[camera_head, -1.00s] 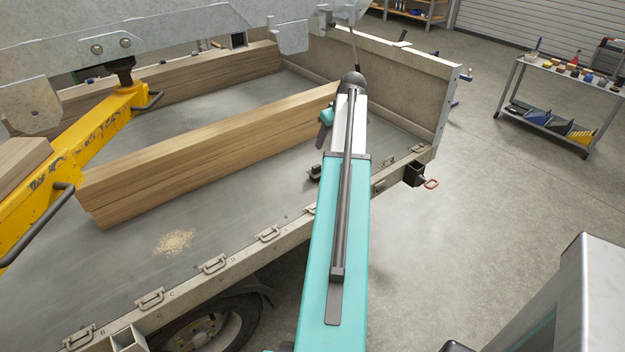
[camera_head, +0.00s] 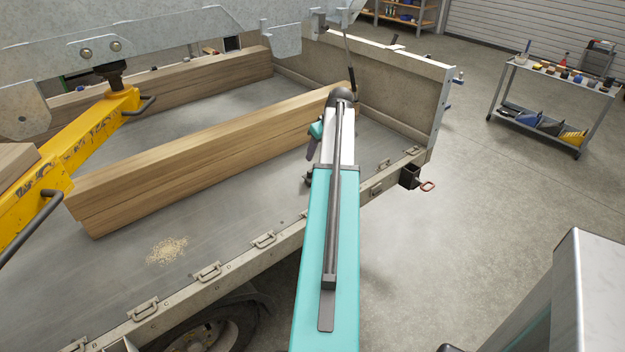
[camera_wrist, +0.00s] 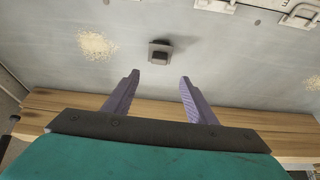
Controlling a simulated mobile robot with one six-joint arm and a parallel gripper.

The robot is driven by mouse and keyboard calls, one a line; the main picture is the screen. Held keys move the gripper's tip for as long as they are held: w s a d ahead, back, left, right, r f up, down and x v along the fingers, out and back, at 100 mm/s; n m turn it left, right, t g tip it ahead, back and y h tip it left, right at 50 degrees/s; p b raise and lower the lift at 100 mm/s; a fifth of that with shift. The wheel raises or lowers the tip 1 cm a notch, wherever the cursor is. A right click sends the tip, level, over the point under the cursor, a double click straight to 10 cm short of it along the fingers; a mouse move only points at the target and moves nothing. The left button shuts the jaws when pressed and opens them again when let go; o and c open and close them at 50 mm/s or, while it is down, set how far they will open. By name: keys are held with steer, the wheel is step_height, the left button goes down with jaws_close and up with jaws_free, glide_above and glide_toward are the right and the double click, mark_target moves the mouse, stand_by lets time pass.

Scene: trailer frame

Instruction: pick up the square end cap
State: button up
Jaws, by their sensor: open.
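The square end cap (camera_wrist: 159,52) is a small dark piece on the grey trailer bed (camera_wrist: 210,60) in the wrist view. It lies a little beyond the fingertips, roughly centred between them. My gripper (camera_wrist: 158,78) is open, with its two purple fingers apart and nothing between them. In the head view my teal arm reaches over the trailer bed (camera_head: 215,205). There the gripper is mostly hidden by the arm, and I cannot make out the cap clearly.
A wooden beam (camera_head: 200,160) lies across the bed, and it shows under my gripper in the wrist view (camera_wrist: 70,104). Sawdust (camera_head: 167,250) lies on the bed. A yellow beam (camera_head: 80,140) stands at left. Latches (camera_head: 208,272) line the near edge. A tool cart (camera_head: 550,100) stands far right.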

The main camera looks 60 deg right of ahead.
steer(key=x, duration=0.5)
steer(key=shift+w+f+p, duration=0.15)
steer(key=shift+f+p, duration=0.2)
steer(key=shift+f, duration=0.05)
steer(key=shift+f, duration=0.15)
steer(key=shift+p+x, duration=0.75)
steer(key=shift+x, duration=1.75)
steer(key=shift+d, duration=0.1)
jaws_close()
